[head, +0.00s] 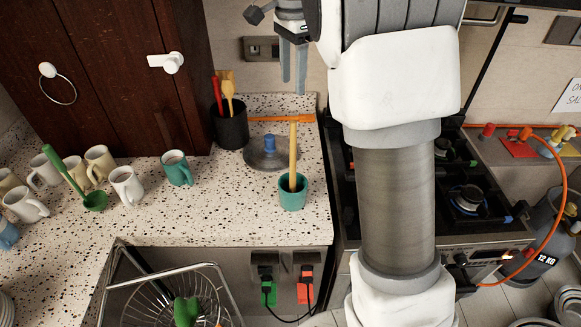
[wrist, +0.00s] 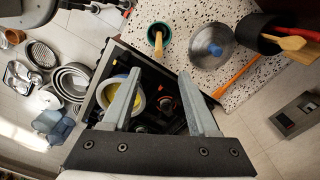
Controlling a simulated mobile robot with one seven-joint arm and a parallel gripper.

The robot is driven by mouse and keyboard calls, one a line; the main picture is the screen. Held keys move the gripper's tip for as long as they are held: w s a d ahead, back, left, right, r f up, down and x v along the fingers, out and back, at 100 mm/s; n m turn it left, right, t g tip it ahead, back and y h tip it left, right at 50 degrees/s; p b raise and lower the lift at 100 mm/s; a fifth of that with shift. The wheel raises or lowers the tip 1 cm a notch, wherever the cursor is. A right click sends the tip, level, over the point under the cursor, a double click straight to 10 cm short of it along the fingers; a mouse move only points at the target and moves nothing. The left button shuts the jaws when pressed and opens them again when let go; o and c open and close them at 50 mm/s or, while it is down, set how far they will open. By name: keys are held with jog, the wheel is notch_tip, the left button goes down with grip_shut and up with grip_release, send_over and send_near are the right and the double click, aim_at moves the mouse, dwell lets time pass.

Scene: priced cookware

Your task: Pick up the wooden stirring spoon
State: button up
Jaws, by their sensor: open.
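A long wooden handle (head: 293,150) stands nearly upright in a small teal cup (head: 292,196) near the counter's front right; its lower end is hidden inside. In the wrist view the handle (wrist: 158,44) rises from the teal cup (wrist: 165,32) beyond my fingertips. A second wooden utensil, with a spoon-like head (head: 228,88), stands in a black holder (head: 231,128) with a red one; it also shows in the wrist view (wrist: 292,43). My gripper (head: 293,84) is open and empty, above and behind the teal cup in the head view. Its spread fingers (wrist: 160,76) touch nothing.
A glass lid (head: 268,152) with a blue knob lies behind the teal cup. An orange utensil (head: 282,118) lies behind it. The stove (head: 470,195) is right of the counter.

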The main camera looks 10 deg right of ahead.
notch_tip(320, 180, down, 16)
jog(key=p, duration=0.1)
jog(key=shift+s+d+r, duration=0.1)
jog(key=shift+r, duration=0.05)
grip_shut()
dwell(0.5)
